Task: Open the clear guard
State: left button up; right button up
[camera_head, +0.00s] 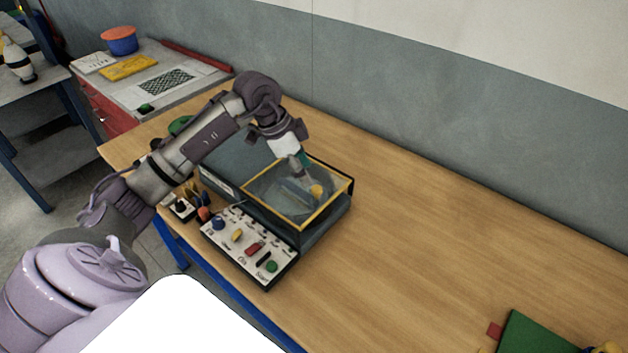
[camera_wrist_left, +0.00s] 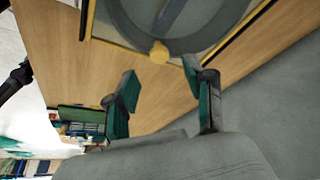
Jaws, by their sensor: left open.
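The clear guard (camera_head: 268,189) is a see-through panel with a yellow frame, lying flat over the right part of a dark machine (camera_head: 325,222) on the table. A yellow knob (camera_head: 316,190) is on the guard near its far right side. My left gripper (camera_head: 303,166) is just above and behind the knob, pointing down. In the left wrist view the knob (camera_wrist_left: 160,52) lies ahead between the fingers of the open, empty left gripper (camera_wrist_left: 160,76), and the guard (camera_wrist_left: 195,44) fills the top. No contact with the knob is visible. My right gripper is out of view.
A control panel (camera_head: 248,246) with coloured knobs and switches sits before the machine. A green item (camera_head: 540,335) lies at the table's lower right. A grey wall (camera_head: 420,110) runs behind.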

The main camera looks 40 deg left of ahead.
aim_at(316, 188)
pick_arm(q)
jog(key=p+x, duration=0.1)
jog(key=x, duration=0.5)
jog(key=shift+r, duration=0.1)
grip_shut()
